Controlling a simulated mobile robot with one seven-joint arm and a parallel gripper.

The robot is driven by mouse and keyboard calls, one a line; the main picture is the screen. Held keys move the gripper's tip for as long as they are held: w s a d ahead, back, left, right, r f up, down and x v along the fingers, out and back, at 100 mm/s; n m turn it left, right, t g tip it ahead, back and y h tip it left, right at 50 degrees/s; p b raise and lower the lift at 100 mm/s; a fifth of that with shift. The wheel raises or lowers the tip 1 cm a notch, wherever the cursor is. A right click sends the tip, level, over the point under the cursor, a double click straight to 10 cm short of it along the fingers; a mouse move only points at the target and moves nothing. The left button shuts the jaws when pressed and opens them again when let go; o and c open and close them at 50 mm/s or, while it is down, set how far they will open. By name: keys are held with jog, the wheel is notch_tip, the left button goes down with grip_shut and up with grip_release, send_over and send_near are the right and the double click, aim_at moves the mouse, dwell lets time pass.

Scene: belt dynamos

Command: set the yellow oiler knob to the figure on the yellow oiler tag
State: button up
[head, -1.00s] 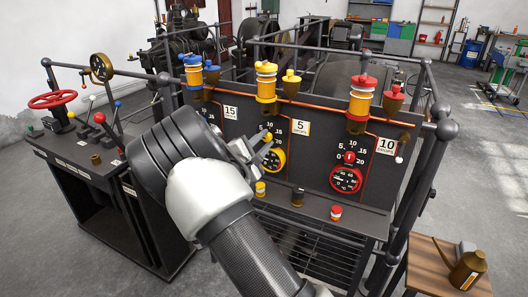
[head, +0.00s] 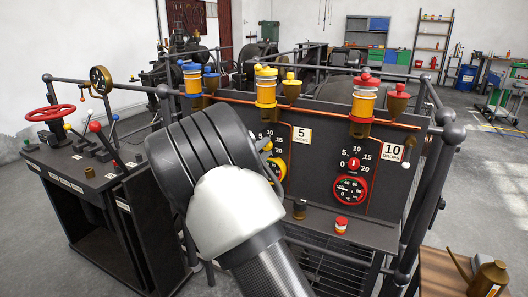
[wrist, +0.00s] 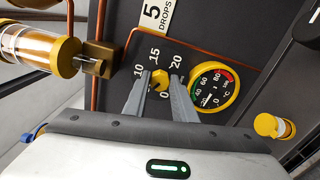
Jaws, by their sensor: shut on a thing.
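The yellow oiler knob (wrist: 160,80) sits on the dark panel between the two fingers of my gripper (wrist: 157,84) in the wrist view, which are closed on its sides. Scale figures 10, 15, 20 and 0 show around it; the 5 is hidden there. I cannot tell which figure the knob points to. The yellow oiler tag (wrist: 156,14) reads 5 DROPS; it also shows in the head view (head: 302,135). In the head view the knob (head: 265,145) is partly covered by my arm, and the fingers are mostly hidden.
A yellow-rimmed temperature gauge (wrist: 214,88) is close beside the fingers. The yellow oiler glass (wrist: 32,48) and a copper pipe (wrist: 196,31) are nearby. The red oiler knob (head: 354,164), its 10 DROPS tag (head: 393,152) and a red-capped pot (head: 341,225) stand to the right.

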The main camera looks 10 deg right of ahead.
jog(key=shift+a, duration=0.1)
jog(key=o, duration=1)
jog(key=shift+o, duration=0.2)
jog(key=p+v, duration=0.2)
jog(key=v, duration=1.5)
jog(key=shift+s, duration=0.15)
jog(key=shift+r, duration=0.1)
